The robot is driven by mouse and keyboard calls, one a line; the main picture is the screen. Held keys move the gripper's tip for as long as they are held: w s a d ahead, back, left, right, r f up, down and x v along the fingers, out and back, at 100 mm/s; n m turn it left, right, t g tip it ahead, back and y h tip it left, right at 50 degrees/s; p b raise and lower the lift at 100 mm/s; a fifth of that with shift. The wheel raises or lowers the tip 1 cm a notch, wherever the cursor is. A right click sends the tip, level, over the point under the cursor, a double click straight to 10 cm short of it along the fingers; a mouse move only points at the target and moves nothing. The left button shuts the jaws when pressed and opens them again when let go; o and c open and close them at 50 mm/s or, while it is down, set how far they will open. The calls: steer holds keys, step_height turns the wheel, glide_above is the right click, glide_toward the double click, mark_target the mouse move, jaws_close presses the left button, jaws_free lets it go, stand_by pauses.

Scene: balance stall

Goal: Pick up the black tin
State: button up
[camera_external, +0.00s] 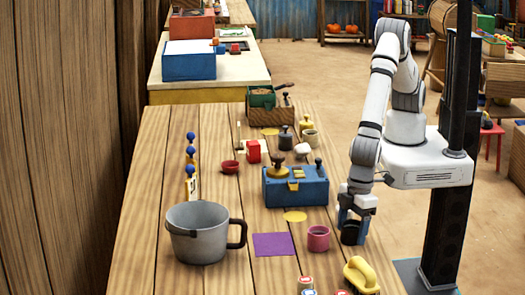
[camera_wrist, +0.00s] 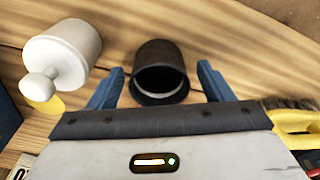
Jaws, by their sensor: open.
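The black tin (camera_external: 350,233) stands upright near the right edge of the wooden table, just below my gripper (camera_external: 353,217). In the wrist view the black tin (camera_wrist: 160,62) is an open-topped dark cup with a pale ring inside its rim. My gripper (camera_wrist: 160,88) is open there, with one blue finger on each side of the tin. Gaps show between the fingers and the tin's wall. The tin's far side and base are partly hidden.
A white knobbed cylinder (camera_wrist: 65,52) stands left of the tin in the wrist view. A pink cup (camera_external: 318,238) and a yellow brush (camera_external: 361,275) are close by in the external view. A blue box (camera_external: 295,188) and a grey pot (camera_external: 200,235) stand farther left.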

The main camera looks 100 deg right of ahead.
steer(key=shift+f, duration=0.25)
steer(key=shift+c, duration=0.4)
steer(key=c, duration=1)
